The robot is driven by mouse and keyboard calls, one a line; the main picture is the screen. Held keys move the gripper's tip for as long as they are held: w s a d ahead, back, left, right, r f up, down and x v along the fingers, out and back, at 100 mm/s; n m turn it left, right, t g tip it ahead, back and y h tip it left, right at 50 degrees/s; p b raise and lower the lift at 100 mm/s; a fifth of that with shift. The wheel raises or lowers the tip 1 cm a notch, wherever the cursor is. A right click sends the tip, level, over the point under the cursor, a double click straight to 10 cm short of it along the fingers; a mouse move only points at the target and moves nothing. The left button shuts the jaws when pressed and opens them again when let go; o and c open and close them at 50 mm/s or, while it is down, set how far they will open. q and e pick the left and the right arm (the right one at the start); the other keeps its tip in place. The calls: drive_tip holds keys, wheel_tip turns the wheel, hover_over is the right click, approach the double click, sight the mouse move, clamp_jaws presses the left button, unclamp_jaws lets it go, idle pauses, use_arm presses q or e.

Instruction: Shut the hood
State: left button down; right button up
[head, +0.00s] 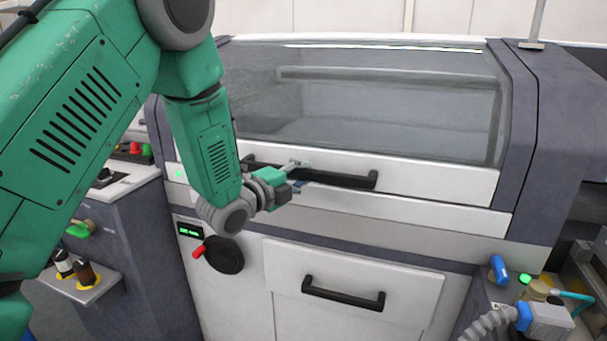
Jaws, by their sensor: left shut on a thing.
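The hood (430,178) of the machine has a large clear window and a white lower edge with a long black bar handle (345,179). It lies low over the machine, its lower edge close above a white front strip (400,208). I cannot tell whether a small gap is left between them. My left gripper (298,174) is shut on the handle, left of its middle. The gripper hides part of the bar. My right gripper is not in view.
Below are a white drawer front with a black handle (343,293), a black round knob with a red grip (223,255) and a small green display (190,231). A side shelf with bottles (86,274) stands left. A grey hose (487,325) lies at lower right.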

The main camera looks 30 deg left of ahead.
use_arm(q)
drive_tip(key=s+r+g+p, duration=0.1)
drive_tip(key=s+r+p, duration=0.3)
drive_tip(key=r+p, duration=0.3)
drive_tip(key=shift+d+n+g, duration=0.3)
drive_tip(key=shift+d+g, duration=0.1)
drive_tip(key=shift+d, duration=0.05)
drive_tip(key=shift+w+f, duration=0.1)
drive_tip(key=c, duration=1.3)
unclamp_jaws()
drive_tip(key=shift+r, duration=0.25)
